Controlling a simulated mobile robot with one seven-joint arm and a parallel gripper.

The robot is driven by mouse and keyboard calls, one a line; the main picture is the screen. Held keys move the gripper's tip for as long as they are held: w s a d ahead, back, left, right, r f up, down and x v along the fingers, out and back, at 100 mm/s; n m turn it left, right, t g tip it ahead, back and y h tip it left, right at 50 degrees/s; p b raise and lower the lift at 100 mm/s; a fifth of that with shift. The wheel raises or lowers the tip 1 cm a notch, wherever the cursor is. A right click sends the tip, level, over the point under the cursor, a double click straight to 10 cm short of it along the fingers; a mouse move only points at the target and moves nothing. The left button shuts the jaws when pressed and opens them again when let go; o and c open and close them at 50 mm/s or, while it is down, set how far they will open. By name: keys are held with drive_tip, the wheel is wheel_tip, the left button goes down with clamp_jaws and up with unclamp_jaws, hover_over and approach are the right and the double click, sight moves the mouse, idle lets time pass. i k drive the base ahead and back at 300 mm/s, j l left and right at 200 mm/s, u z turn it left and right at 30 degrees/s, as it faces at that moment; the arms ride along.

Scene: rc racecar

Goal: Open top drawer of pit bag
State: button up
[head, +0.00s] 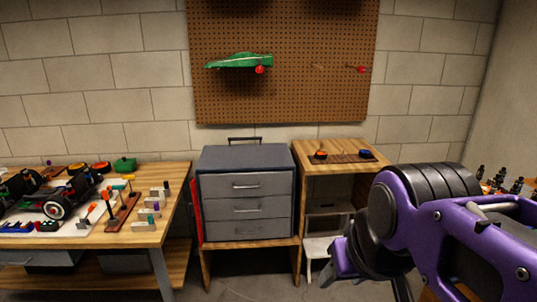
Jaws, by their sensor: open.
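The pit bag (247,159) is a dark grey box with a black top handle, standing on a low wooden stand in the middle of the head view. Its front has three drawers stacked one above another. The top drawer (270,187) has a light metal bar handle (246,184) and sits flush with the front, closed. The two lower drawers are closed too. My gripper (335,270) is at the lower right, in front of and to the right of the pit bag, apart from it. Its fingers are partly hidden by my purple arm, and nothing shows between them.
A wooden workbench (172,183) with RC car parts and tools stands at the left. A pegboard (290,95) holds a green car body. The floor before the pit bag looks clear.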

sight(241, 183)
drive_tip(key=i+u, duration=0.1)
drive_tip(key=u, duration=0.25)
drive_tip(key=i+u, duration=0.1)
drive_tip(key=u, duration=0.25)
drive_tip(key=i+l+u, duration=0.1)
drive_tip(key=u, duration=0.25)
drive_tip(key=i+l+u, duration=0.5)
drive_tip(key=l, duration=0.2)
